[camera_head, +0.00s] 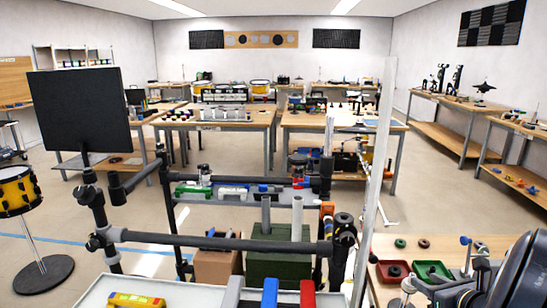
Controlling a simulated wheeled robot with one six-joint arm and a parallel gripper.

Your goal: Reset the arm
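My gripper is not in view. A large dark rounded shape (515,272) fills the lower right corner, cut off by the frame edge. I cannot tell whether it is part of my arm. No object that the task names lies in the scene, and I cannot see whether the gripper holds anything.
A black pipe frame (220,241) stands close in front, beside a tall pale post (376,170). A red tray (393,271) and a green tray (433,271) are at right. A yellow drum (17,190) stands left. Workbenches (215,118) stand behind; open floor lies between.

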